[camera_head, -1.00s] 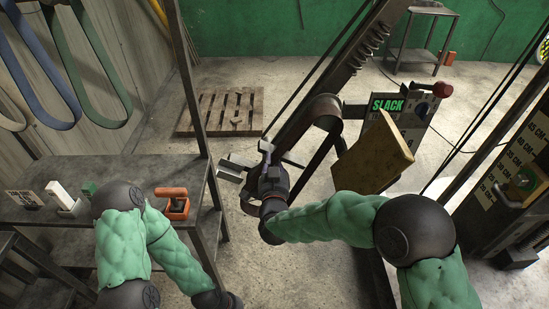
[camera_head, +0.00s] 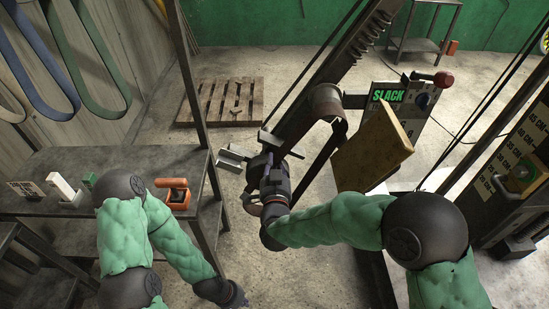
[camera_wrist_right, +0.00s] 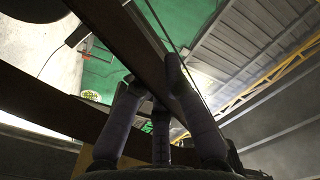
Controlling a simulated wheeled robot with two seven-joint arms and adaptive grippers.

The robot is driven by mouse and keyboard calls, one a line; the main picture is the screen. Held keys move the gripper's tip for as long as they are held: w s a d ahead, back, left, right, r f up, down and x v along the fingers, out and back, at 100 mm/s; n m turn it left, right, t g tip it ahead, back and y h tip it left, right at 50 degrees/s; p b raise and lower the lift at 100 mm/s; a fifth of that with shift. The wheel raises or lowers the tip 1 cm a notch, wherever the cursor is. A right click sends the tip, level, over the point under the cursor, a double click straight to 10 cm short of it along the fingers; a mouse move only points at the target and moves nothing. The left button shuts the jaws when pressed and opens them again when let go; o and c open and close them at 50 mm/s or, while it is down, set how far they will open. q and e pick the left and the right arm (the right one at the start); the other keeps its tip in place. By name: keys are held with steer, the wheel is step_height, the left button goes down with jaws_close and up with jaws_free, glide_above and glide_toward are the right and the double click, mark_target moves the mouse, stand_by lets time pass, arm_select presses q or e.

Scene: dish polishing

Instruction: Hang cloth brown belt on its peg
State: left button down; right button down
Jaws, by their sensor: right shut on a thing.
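The brown belt (camera_head: 325,152) runs as a dark loop from the drum (camera_head: 327,102) of the slanted machine arm down toward my right gripper. My right gripper (camera_head: 267,163) is shut on the belt beside the lower end of the machine arm. In the right wrist view, the fingers (camera_wrist_right: 160,105) close around a dark brown strip (camera_wrist_right: 135,45); the exact contact is partly hidden. My left gripper (camera_head: 238,297) hangs low and apart from the belt, too small and dark to read its jaws. The brown belt's peg cannot be made out.
Blue (camera_head: 50,95) and green (camera_head: 100,85) belts hang on the left wall. A metal table (camera_head: 205,175) holds an orange-handled tool (camera_head: 174,192) and small blocks. A tan board (camera_head: 372,150) and SLACK panel (camera_head: 405,105) stand right of the belt. A pallet (camera_head: 222,100) lies behind.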

steer(key=shift+s, duration=0.35)
steer(key=s, duration=0.6)
steer(key=shift+p, duration=0.3)
stand_by(0.4)
